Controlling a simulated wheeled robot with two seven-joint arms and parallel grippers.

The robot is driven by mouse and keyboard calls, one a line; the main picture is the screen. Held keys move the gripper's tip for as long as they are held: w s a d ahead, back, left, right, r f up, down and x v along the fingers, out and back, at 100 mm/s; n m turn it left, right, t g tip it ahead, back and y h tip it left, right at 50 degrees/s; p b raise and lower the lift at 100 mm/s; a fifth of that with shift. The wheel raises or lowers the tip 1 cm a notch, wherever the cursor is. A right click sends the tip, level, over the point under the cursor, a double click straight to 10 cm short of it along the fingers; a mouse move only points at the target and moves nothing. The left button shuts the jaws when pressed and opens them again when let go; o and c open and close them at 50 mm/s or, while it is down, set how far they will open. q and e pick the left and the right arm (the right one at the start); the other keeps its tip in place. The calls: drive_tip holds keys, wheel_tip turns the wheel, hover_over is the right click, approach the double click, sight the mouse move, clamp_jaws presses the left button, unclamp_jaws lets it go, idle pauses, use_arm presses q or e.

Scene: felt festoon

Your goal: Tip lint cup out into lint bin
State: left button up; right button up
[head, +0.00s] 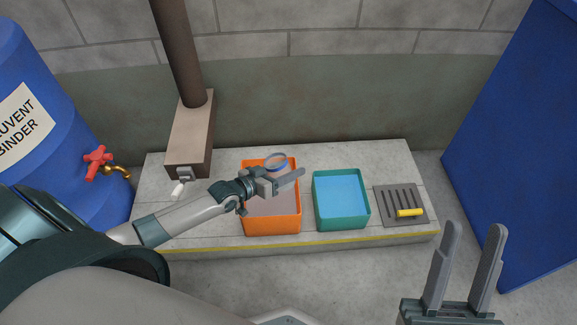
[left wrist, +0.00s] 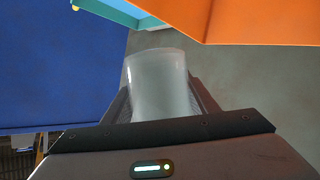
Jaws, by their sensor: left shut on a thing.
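My left gripper (head: 285,178) is over the back part of an open orange box (head: 272,228), shut on a pale, translucent cup (head: 277,158). In the head view the cup shows as a bluish-grey ring by the fingers. In the left wrist view the cup (left wrist: 158,85) stands out between the fingers, and the boxes appear at the top. I see no lint, and I cannot tell the cup's tilt for sure. The orange box has a greyish inside. A teal box (head: 342,223) with a blue inside stands to its right. My right gripper (head: 475,227) is open and empty.
The boxes stand on a grey concrete ledge (head: 225,240) with a yellow front line. A slotted plate (head: 389,217) with a yellow piece (head: 410,213) lies at the right. A blue drum (head: 45,130) with a tap is left, a brown post (head: 180,50) behind, a blue panel (head: 520,150) right.

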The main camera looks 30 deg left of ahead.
drive_tip(key=shift+a+f, duration=0.2)
drive_tip(key=shift+f, duration=0.2)
use_arm(q)
drive_tip(key=shift+a+p, duration=0.1)
drive_tip(key=shift+p, duration=0.25)
use_arm(e)
drive_tip(key=shift+w+a+r, duration=0.15)
use_arm(q)
drive_tip(key=shift+m, duration=0.3)
drive_tip(key=shift+a+f+y+p, duration=0.15)
drive_tip(key=shift+y+p, duration=0.15)
drive_tip(key=shift+p, duration=0.4)
drive_tip(key=shift+a+f+m+y+p, duration=0.2)
drive_tip(key=shift+m+y+p, duration=0.1)
drive_tip(key=shift+m+p, duration=0.2)
drive_tip(key=shift+a, duration=0.1)
use_arm(e)
wheel_tip(320, 180, down, 8)
drive_tip(key=w+a+g+h, duration=0.1)
drive_tip(key=a+g, duration=0.1)
drive_tip(key=g, duration=0.3)
drive_tip(key=shift+a+r, duration=0.25)
drive_tip(key=shift+a, duration=0.05)
drive_tip(key=shift+g, duration=0.3)
